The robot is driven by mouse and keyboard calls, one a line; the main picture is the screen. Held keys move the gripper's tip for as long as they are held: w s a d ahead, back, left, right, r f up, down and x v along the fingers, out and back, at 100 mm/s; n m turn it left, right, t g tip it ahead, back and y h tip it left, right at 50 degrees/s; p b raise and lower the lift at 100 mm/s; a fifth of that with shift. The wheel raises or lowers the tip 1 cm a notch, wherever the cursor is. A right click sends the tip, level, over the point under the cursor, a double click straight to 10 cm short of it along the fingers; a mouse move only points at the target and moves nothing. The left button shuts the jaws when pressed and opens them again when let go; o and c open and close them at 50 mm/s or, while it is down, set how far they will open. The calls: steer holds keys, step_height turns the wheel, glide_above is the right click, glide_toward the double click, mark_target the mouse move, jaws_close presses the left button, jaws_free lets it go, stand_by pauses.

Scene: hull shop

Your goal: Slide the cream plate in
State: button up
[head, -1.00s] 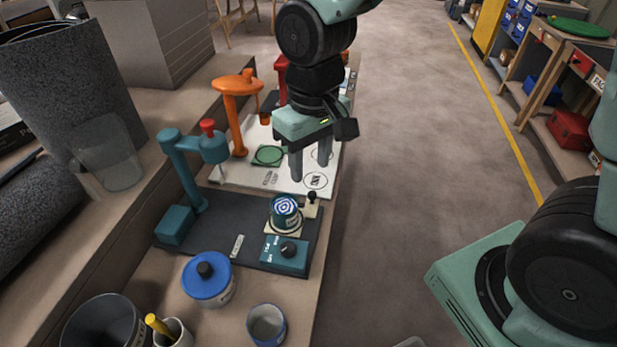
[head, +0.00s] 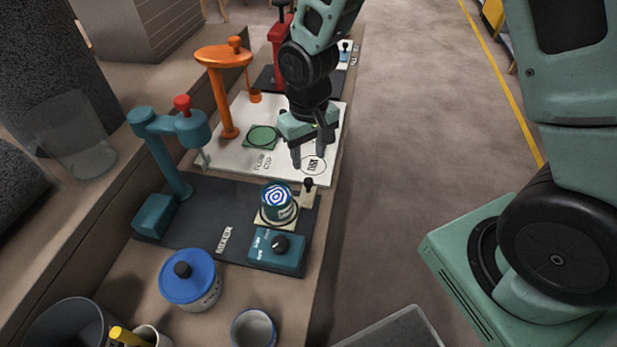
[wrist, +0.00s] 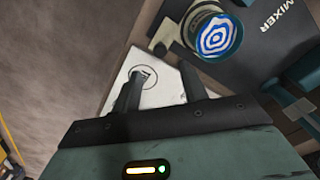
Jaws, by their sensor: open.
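The cream plate (head: 306,199) lies on the dark mixer mat (head: 205,232). It bears a black knob (head: 308,184) at its right end. A teal cup with a blue and white ringed top (head: 277,198) stands at its other end and hides part of it. The cream plate also shows in the wrist view (wrist: 166,34), beside the cup (wrist: 212,38). My gripper (head: 310,162) is open and empty. It is above the white mat, beyond the knob and apart from it. In the wrist view, the open fingers (wrist: 160,76) point toward the plate and cup.
A teal mixer stand (head: 165,150) with a red knob rises left of the cup. A teal dial box (head: 277,250) sits in front. An orange stand (head: 222,90) is on the white mat (head: 220,165). A blue-lidded pot (head: 188,280) is nearer. The floor at right is open.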

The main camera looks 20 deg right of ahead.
mark_target(309, 180)
step_height(309, 180, down, 8)
steer(key=shift+r+b, duration=0.1)
steer(key=shift+b, duration=0.4)
jaws_close()
steer(key=w+a, duration=0.3)
steer(key=a, duration=0.1)
steer(key=w+a, duration=0.3)
steer(key=a, duration=0.1)
steer(key=w+a+p, duration=0.1)
steer(key=w+a, duration=0.2)
steer(key=a, duration=0.1)
